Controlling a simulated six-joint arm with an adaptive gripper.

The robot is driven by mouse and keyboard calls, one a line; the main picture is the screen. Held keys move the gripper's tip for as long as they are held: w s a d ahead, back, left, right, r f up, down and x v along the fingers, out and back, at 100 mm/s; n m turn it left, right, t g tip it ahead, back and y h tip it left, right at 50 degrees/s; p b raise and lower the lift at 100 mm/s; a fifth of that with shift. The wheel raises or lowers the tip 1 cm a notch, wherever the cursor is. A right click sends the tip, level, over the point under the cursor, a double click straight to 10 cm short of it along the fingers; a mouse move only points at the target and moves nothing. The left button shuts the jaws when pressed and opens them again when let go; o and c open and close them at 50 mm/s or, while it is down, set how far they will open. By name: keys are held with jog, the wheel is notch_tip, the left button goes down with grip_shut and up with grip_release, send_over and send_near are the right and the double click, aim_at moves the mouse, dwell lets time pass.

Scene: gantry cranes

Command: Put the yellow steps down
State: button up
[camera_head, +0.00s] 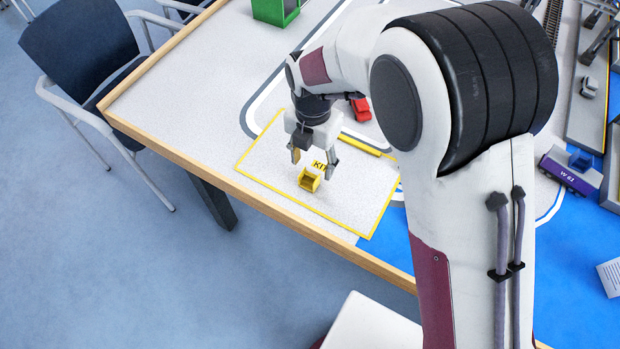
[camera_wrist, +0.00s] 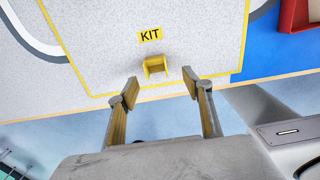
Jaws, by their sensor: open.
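The yellow steps (camera_head: 309,180) are a small yellow block with an open-looking face. They rest on the white mat with a yellow border (camera_head: 350,203), just below its KIT label. My gripper (camera_head: 313,164) is above the mat, its two fingers spread and empty, with the steps close to and below the fingertips. In the wrist view the steps (camera_wrist: 156,67) lie beyond the open fingertips (camera_wrist: 160,88), and the KIT label (camera_wrist: 150,35) shows behind them. No finger visibly touches the steps.
A red toy vehicle (camera_head: 360,109) and a yellow bar (camera_head: 365,146) are near the mat's far side. A green box (camera_head: 275,10) stands at the table's back. A purple wagon (camera_head: 570,178) is at right. The table's wooden edge (camera_head: 250,205) runs close to the mat.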

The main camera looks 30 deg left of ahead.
aim_at(310, 179)
jog(key=shift+f, duration=0.1)
jog(key=shift+f, duration=1.2)
jog(key=shift+f, duration=0.15)
jog(key=shift+w+a+f, duration=0.1)
jog(key=shift+a+f, duration=0.1)
jog(key=shift+f, duration=1.05)
jog(key=shift+a+f, duration=0.2)
jog(key=shift+f, duration=1)
jog(key=c, duration=1.2)
jog(key=shift+r, duration=0.15)
jog(key=shift+r, duration=4.85)
